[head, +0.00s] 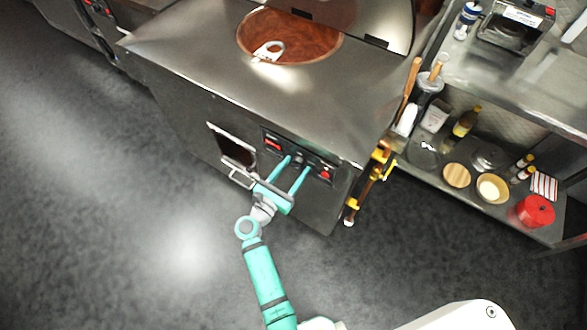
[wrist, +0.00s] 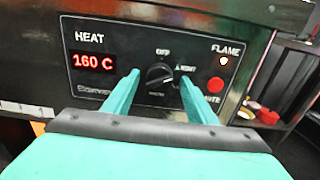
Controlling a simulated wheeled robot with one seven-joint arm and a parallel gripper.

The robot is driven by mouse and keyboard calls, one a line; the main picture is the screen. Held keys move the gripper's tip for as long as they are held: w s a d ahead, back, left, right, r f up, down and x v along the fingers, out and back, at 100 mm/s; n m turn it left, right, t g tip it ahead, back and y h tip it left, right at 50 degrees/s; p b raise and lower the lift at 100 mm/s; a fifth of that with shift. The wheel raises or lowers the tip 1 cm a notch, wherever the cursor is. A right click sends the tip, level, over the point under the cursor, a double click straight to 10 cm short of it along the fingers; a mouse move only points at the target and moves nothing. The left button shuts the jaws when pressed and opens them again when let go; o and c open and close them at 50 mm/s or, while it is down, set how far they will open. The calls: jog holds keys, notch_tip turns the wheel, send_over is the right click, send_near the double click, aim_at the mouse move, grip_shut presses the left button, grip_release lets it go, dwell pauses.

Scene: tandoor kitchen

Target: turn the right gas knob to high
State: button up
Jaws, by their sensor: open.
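A black control panel (head: 290,153) sits on the front of the steel tandoor (head: 215,95) in the head view. In the wrist view the panel shows one black knob (wrist: 160,75) in the middle, with labels around it, "OFF" above. My gripper (head: 298,163) is open in front of the panel. In the wrist view its two teal fingers (wrist: 158,88) stand on either side of the knob, apart from each other. I cannot tell whether the fingertips touch the knob. A second gas knob is not visible.
The panel has a red "160 C" display (wrist: 93,61), a lit flame lamp (wrist: 224,61) and a red button (wrist: 215,85). A steel shelf (head: 515,215) with jars and bowls stands further right. The floor at left is clear.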

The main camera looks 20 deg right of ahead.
jog(key=c, duration=1.1)
jog(key=shift+o, duration=0.2)
jog(key=shift+m, duration=0.3)
jog(key=m, duration=1.6)
jog(key=shift+a, duration=0.1)
jog(key=m, duration=0.7)
jog(key=shift+r, duration=0.1)
jog(key=shift+m, duration=0.3)
